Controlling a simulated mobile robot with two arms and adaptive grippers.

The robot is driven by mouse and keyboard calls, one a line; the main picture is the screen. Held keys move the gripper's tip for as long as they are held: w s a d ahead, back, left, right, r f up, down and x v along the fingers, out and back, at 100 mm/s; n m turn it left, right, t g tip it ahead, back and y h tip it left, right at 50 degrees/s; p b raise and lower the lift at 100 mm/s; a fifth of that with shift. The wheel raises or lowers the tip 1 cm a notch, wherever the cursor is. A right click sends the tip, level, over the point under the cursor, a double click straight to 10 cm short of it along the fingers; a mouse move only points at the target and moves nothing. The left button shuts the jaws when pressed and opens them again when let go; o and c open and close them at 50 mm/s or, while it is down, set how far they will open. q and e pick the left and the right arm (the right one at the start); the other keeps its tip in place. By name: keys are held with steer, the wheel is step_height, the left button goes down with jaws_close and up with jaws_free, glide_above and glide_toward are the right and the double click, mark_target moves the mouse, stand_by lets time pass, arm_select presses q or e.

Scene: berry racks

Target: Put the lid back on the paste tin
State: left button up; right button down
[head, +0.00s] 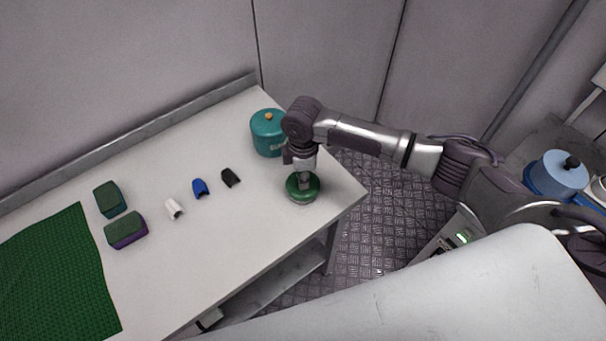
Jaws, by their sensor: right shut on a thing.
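A round green lid (305,191) is at the right end of the white table. My right gripper (304,178) points down from above and is shut on it at its middle. A paler round edge shows just under the lid's front, which looks like the paste tin's side. I cannot tell whether the lid is seated on the tin or slightly above it. The gripper hides the middle of the lid. My left gripper is not in view.
A teal canister (265,137) with an orange knob stands close behind my right gripper. Black (230,178), blue (200,188) and white (174,209) small pieces, two sponges (126,230) and a green mat (55,275) lie to the left. The table's front edge is near the lid.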

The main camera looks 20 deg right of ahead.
stand_by(0.4)
steer(key=shift+c, duration=2)
jaws_free()
steer(key=shift+r, duration=0.1)
steer(key=shift+r+p, duration=3.45)
steer(key=shift+p, duration=0.45)
jaws_close()
